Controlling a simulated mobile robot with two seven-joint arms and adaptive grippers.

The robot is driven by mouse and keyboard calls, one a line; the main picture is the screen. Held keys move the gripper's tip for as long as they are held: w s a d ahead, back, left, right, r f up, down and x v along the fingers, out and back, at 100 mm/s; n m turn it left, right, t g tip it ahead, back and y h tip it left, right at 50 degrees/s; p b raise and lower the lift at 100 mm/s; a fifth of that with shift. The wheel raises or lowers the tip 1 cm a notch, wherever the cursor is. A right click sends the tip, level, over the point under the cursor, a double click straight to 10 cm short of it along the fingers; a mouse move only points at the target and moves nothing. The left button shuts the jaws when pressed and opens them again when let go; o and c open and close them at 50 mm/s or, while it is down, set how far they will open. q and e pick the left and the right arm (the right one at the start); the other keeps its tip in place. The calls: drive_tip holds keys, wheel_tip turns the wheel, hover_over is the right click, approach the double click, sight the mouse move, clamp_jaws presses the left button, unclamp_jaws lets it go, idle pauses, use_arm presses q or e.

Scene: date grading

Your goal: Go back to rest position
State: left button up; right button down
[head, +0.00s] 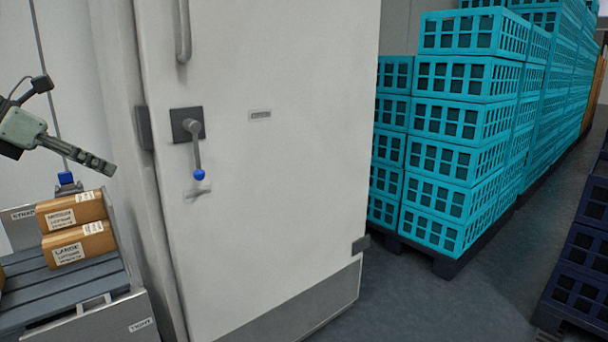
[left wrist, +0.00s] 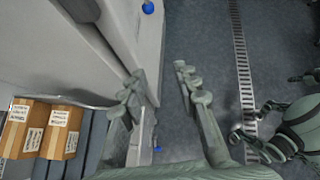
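My left gripper (head: 103,165) comes in from the left in the head view, in the air above the stacked cartons and left of the white door. In the left wrist view its two fingers stand apart with nothing between them (left wrist: 157,82), over the floor and the edge of a grey surface. My right gripper (left wrist: 255,122) shows at the right of the left wrist view, over the grey floor. Its fingers look spread, with nothing seen between them. It is not in the head view.
A white door (head: 270,170) with a blue-tipped handle (head: 196,150) fills the middle. Two brown cartons (head: 75,212), (head: 80,243) lie on a slatted grey pallet (head: 65,290) at left. Teal crates (head: 465,120) stand stacked at right. A floor drain (left wrist: 240,60) runs through open floor.

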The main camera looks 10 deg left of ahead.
use_arm(q)
drive_tip(key=w+d+f+n+t+h, duration=0.1)
drive_tip(key=w+d+f+n+t, duration=0.25)
drive_tip(key=w+f, duration=0.2)
drive_tip(key=w+d+f+n+t+h, duration=0.2)
drive_tip(key=w+d+f+n, duration=0.25)
drive_tip(key=f, duration=0.25)
wheel_tip(320, 180, down, 23)
drive_tip(key=s+n+y, duration=0.3)
drive_tip(key=n+y, duration=0.6)
drive_tip(key=n, duration=0.9)
drive_tip(key=s+d+f+n+g+y, duration=0.1)
drive_tip(key=s+d+f+n+g, duration=0.2)
drive_tip(key=s+f, duration=0.55)
drive_tip(key=s+d+f+n+g+y, duration=0.1)
drive_tip(key=s+d+f+n+g, duration=0.15)
drive_tip(key=s+f+n, duration=0.6)
drive_tip(key=s+d+f+n+g+h, duration=0.1)
drive_tip(key=s+d+f+g, duration=0.4)
drive_tip(key=s+d+f, duration=0.4)
drive_tip(key=s+f, duration=0.1)
drive_tip(key=s, duration=0.2)
drive_tip(key=shift+d+f+n+g+h, duration=0.15)
drive_tip(key=shift+f+n+g+h, duration=0.15)
drive_tip(key=shift+f+n+h, duration=0.1)
